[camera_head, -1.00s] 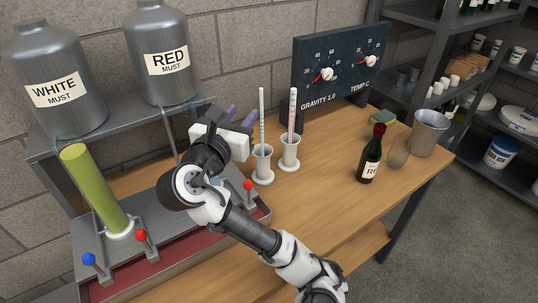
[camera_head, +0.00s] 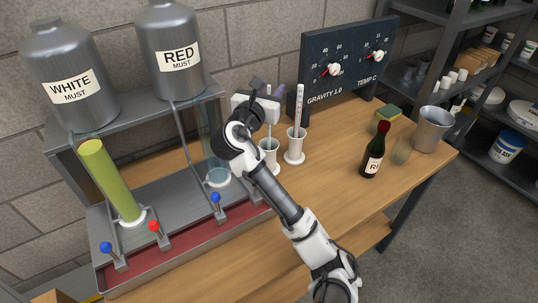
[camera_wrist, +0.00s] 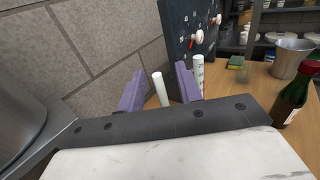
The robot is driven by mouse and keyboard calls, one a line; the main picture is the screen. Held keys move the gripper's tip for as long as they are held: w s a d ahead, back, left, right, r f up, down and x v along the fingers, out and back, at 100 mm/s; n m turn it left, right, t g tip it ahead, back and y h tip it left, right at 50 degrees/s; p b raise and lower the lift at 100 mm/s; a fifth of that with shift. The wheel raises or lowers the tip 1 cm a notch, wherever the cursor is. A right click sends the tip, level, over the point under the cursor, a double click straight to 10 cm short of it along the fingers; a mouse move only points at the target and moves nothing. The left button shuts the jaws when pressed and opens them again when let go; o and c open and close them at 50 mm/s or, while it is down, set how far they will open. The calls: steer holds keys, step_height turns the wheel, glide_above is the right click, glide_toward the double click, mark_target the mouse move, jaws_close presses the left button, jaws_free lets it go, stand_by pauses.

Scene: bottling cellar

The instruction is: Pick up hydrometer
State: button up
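Two upright stick-like instruments stand in white holders on the wooden bench. The left stick, in the left holder (camera_head: 270,146), is mostly hidden by my gripper in the head view. The right stick (camera_head: 299,105) stands in the right holder (camera_head: 295,148) and has red marks. I cannot tell for certain which is the hydrometer. My gripper (camera_wrist: 159,75) is open, with purple fingers apart. In the wrist view the left stick (camera_wrist: 160,90) shows between the fingers, and the right stick (camera_wrist: 198,73) is just beyond the right finger. Contact is not visible.
A gauge panel (camera_head: 345,62) stands behind the sticks. A dark wine bottle (camera_head: 373,152), a metal bucket (camera_head: 431,128) and a sponge (camera_head: 386,115) are to the right. A metal rack with must tanks (camera_head: 172,50), a green cylinder (camera_head: 110,178) and levers is to the left. The bench front is bare.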

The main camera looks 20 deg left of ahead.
steer(key=shift+w, duration=0.65)
jaws_close()
steer(key=shift+r, duration=0.15)
step_height(320, 180, up, 28)
steer(key=b, duration=0.3)
steer(key=shift+b, duration=0.35)
